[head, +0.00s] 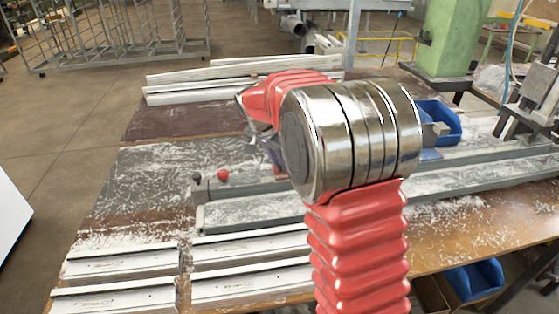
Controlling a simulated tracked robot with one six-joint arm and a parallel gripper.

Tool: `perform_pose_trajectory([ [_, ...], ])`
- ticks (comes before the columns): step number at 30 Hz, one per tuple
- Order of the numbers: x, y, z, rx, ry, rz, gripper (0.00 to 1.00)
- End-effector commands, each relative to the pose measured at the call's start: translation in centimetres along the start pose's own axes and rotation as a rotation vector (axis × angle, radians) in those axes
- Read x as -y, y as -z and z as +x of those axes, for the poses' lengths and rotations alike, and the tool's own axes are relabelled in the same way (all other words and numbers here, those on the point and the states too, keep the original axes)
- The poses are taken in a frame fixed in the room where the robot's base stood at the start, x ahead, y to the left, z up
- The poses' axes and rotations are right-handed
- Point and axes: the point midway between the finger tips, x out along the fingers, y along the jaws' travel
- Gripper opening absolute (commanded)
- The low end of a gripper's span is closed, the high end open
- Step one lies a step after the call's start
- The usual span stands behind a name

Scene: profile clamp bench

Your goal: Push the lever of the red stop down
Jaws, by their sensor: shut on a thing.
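A small red ball knob (223,175) shows on the bench, left of my arm. A small dark upright part (197,179) stands just left of it at the end of a grey rail. I cannot tell whether the knob belongs to the red stop's lever; no other lever shows. My gripper (268,147) is mostly hidden behind my red and metal arm joint; only a grey-blue part shows above the rail, right of the knob. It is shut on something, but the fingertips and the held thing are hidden.
The bench (146,178) is strewn with white shavings. Pale profiles (115,262) lie along its front left, and more (200,90) lie at the back. The grey rail (470,172) runs across to the right. A blue bin (443,120) stands behind. A green column (450,40) rises beyond.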

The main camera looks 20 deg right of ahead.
Motion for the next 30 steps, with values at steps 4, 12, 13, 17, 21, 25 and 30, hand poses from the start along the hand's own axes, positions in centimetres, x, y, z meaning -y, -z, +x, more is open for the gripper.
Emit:
perform_pose_trajectory([
  [4, 0.0, 0.0, 0.0, 0.0, 0.001, 0.0, 0.06],
  [12, 0.0, 0.0, 0.0, 0.0, 0.001, 0.0, 0.0],
  [13, 0.0, 0.0, 0.0, 0.0, 0.001, 0.0, 0.0],
  [17, 0.1, 0.0, -0.1, 0.0, 0.001, -0.001, 0.0],
  [21, 0.8, -0.6, -0.3, 0.0, 0.002, -0.002, 0.0],
  [25, 1.8, -1.6, -0.7, 0.0, 0.003, -0.003, 0.0],
  [30, 2.1, -2.0, -0.8, 0.0, 0.002, -0.001, 0.0],
])
